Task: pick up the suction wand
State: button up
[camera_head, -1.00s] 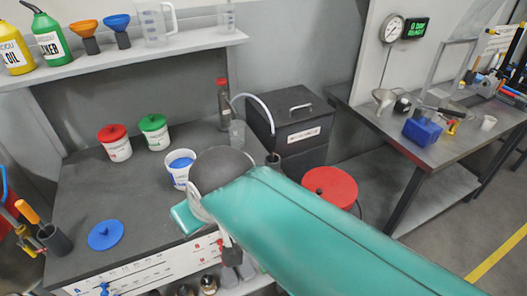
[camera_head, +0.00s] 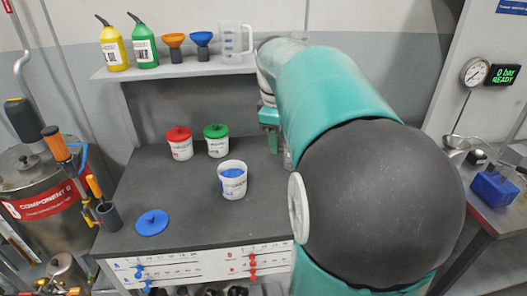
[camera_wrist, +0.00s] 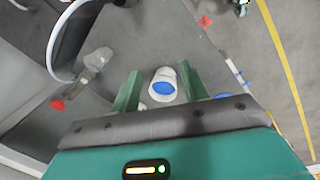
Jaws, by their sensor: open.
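I cannot make out the suction wand for certain. In the wrist view a pale hose (camera_wrist: 50,48) curves at the left, beside a clear bottle (camera_wrist: 92,66) with a red cap (camera_wrist: 57,104). Whatever the hose's upper end reaches is cut off by the frame's top edge. My gripper (camera_wrist: 159,68) is open, its two green fingers apart over the grey bench. A white cup with blue contents (camera_wrist: 162,86) shows between the fingers, apparently below them. In the head view my arm hides the bottle and hose area.
The bench (camera_head: 185,222) holds red-lidded (camera_head: 180,146) and green-lidded (camera_head: 216,143) tubs, the open white cup (camera_head: 232,182) and a blue lid (camera_head: 152,222). A shelf (camera_head: 180,68) with bottles, funnels and a jug hangs above. A steel drum (camera_head: 45,200) stands left.

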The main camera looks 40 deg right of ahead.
jog(key=s+d+f+n+y, duration=0.1)
jog(key=s+d, duration=0.1)
jog(key=d, duration=0.6)
jog(key=s+d+f+n, duration=0.1)
jog(key=s+d, duration=0.1)
jog(key=d, duration=0.5)
jog(key=shift+g, duration=0.3)
notch_tip(320, 180, down, 7)
jog(key=shift+w+f, duration=0.15)
jog(key=shift+f, duration=0.05)
notch_tip(320, 180, down, 6)
jog(key=shift+a+r, duration=0.15)
jog(key=shift+c, duration=0.3)
grip_shut()
